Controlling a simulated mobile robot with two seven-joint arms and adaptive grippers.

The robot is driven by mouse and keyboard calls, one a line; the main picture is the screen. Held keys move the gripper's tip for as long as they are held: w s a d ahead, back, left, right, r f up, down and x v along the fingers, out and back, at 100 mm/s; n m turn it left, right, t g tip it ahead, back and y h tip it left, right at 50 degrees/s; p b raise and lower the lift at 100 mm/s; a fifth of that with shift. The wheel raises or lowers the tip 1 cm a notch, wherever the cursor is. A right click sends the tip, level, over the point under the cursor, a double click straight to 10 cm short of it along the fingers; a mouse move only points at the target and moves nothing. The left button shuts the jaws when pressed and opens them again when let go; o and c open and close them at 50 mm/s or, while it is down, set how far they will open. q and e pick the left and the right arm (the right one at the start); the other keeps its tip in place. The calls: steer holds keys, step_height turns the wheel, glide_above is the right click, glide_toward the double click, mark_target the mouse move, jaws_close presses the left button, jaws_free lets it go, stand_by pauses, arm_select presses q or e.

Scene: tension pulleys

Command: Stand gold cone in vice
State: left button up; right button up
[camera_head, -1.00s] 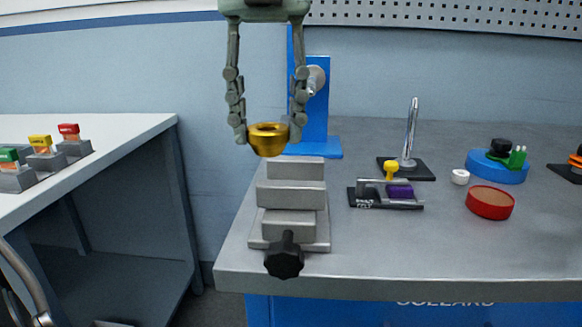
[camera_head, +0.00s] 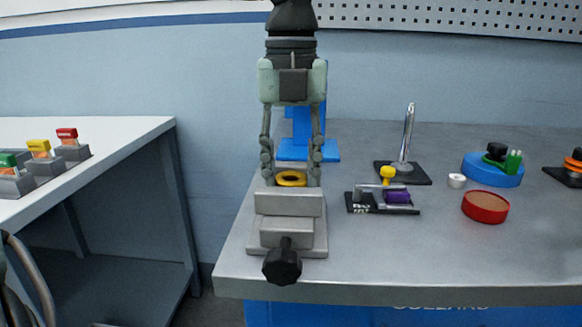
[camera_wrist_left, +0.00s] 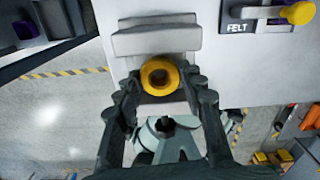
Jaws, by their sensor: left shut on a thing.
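The gold cone (camera_head: 291,178) shows as a gold ring with a dark hole, its lower part hidden behind the vice's front jaw. My left gripper (camera_head: 290,176) reaches down from above and is shut on the cone, one finger on each side. The grey vice (camera_head: 289,203) stands at the bench's left end with a black knob (camera_head: 282,266) at its front. In the left wrist view the cone (camera_wrist_left: 159,75) sits between the fingers, close beside a grey vice jaw (camera_wrist_left: 155,38). I cannot tell whether the cone touches the vice. My right gripper is not in view.
A blue stand (camera_head: 300,150) is right behind my gripper. To the right are a felt holder with a purple piece (camera_head: 397,196), a chrome post (camera_head: 408,135), a red disc (camera_head: 485,206) and a blue disc (camera_head: 493,174). The bench front right is clear.

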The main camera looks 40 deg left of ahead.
arm_select(q)
steer(key=shift+f, duration=0.1)
steer(key=o, duration=1.2)
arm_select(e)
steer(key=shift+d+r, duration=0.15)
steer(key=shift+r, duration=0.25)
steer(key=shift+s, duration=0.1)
arm_select(q)
step_height(320, 180, up, 12)
steer(key=shift+r, duration=0.15)
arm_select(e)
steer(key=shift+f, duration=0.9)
